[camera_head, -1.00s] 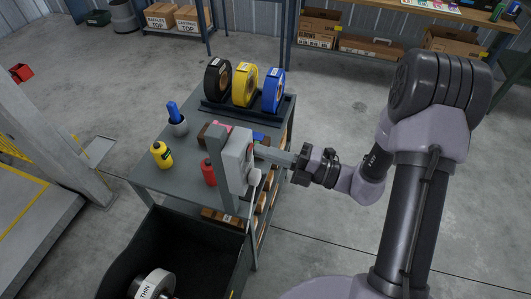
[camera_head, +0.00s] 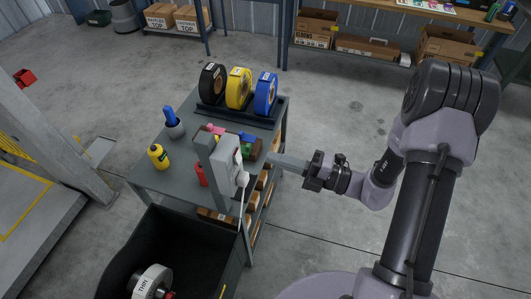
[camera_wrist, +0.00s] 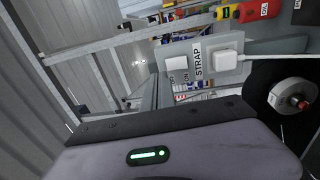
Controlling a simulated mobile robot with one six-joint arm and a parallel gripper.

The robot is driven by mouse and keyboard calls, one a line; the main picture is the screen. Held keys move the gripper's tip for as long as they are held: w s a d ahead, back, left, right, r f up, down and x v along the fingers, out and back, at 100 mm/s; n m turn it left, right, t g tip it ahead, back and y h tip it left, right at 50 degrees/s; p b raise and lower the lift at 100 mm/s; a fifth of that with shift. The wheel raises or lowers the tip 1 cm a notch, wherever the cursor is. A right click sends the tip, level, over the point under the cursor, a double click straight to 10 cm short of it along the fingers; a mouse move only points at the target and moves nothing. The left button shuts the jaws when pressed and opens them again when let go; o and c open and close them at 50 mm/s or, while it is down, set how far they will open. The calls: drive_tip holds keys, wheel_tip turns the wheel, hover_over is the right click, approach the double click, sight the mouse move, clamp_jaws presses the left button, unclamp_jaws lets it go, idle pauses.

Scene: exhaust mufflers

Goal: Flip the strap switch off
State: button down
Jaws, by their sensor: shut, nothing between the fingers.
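The grey switch box (camera_head: 229,180) stands on a post at the front of the cart. In the wrist view its grey face (camera_wrist: 205,79) carries a STRAP label (camera_wrist: 198,59), a white rocker switch (camera_wrist: 177,63) with small ON and OFF marks, and a white plug (camera_wrist: 229,61) with a cable. The rocker's position is too small to tell. My gripper (camera_head: 268,157) is shut and empty, to the right of the box, with a gap between its tip and the box face. The fingers cannot be clearly made out in the wrist view.
The cart top (camera_head: 150,181) holds a yellow bottle (camera_head: 158,156), a red can (camera_head: 201,174) and a rack with black, yellow and blue rolls (camera_head: 238,88). A black bin (camera_head: 170,240) stands in front. The floor right of the cart is clear.

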drive_tip(key=p+v, duration=0.1)
drive_tip(key=v, duration=0.5)
drive_tip(key=shift+s+d+r, duration=0.15)
drive_tip(key=shift+d+r, duration=0.2)
drive_tip(key=shift+r, duration=0.3)
drive_tip(key=s+a+r+n+g+h+b, duration=0.1)
drive_tip(key=s+a+r+n+g+h, duration=0.25)
drive_tip(key=n, duration=0.55)
drive_tip(key=s+a+r+n+g+h+b, duration=0.1)
drive_tip(key=s+a+n+g+h, duration=0.2)
drive_tip(key=s+n+g, duration=0.35)
drive_tip(key=s+d+r+n+t+h+b, duration=0.1)
drive_tip(key=n+t+h, duration=0.3)
drive_tip(key=n, duration=0.6)
drive_tip(key=s+d+r+n+t+h+b, duration=0.1)
drive_tip(key=d+r+n+t+h, duration=0.3)
drive_tip(key=n, duration=0.6)
drive_tip(key=shift+s+r+t+h, duration=0.2)
drive_tip(key=shift+s+t+h, duration=0.4)
drive_tip(key=shift+s+h, duration=0.15)
